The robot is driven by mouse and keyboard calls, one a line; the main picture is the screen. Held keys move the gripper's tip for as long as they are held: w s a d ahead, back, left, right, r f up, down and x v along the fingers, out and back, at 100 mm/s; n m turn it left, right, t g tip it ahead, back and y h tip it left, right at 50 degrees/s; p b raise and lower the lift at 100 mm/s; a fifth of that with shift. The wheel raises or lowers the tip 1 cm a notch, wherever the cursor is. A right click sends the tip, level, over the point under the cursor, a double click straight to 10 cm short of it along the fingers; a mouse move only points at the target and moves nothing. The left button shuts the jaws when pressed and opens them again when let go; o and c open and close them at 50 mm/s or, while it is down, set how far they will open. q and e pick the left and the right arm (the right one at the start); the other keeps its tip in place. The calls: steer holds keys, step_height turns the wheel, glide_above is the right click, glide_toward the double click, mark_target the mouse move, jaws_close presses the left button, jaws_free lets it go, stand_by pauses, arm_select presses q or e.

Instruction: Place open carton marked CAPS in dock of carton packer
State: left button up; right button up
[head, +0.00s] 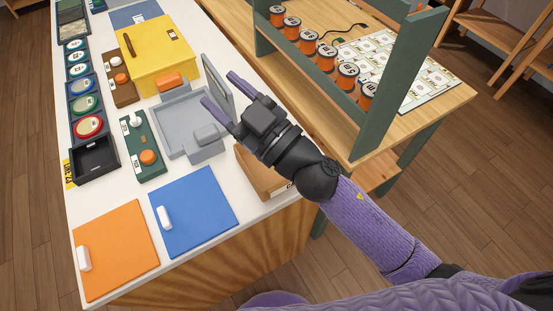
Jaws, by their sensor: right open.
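A brown carton (256,178) stands on the white counter near its right edge, partly hidden under my right arm. A small pale label shows on its side, too small to read. A grey tray-like dock (176,131) with raised rims lies left of the carton, with a grey block at its near right and an upright grey panel at its far right. I take it for the carton packer's dock; no carton shows in it. My right gripper (217,86) is open, its purple fingers apart over the dock's far right side, with nothing seen between them. My left gripper is out of view.
A yellow box (158,60) stands behind the dock. A green panel with an orange button (149,157) lies to its left. Orange (115,250) and blue (195,212) flat panels lie in front. A green rack with orange spools (326,56) stands on the wooden table at right.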

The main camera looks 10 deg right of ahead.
steer(key=s+a+f+n+g+y, duration=0.25)
steer(key=s+a+n+g, duration=0.45)
steer(key=n+g, duration=0.75)
steer(key=d+f+g+h, duration=0.3)
steer(key=f+h, duration=0.4)
steer(key=w+d+f+m+t+h, duration=0.1)
steer(key=w+d+f+m+h, duration=0.1)
steer(key=d+h, duration=0.4)
steer(key=w+d+f+m+h, duration=0.2)
steer(key=d+h, duration=0.2)
steer(key=d, duration=0.5)
steer(key=f+b, duration=0.1)
steer(key=f, duration=0.2)
steer(key=f+b, duration=0.1)
steer(key=f, duration=0.2)
steer(key=w+f+b, duration=0.1)
steer(key=f, duration=0.2)
steer(key=shift+a+b, duration=0.35)
steer(key=shift+a, duration=0.05)
steer(key=shift+f, duration=0.3)
jaws_close()
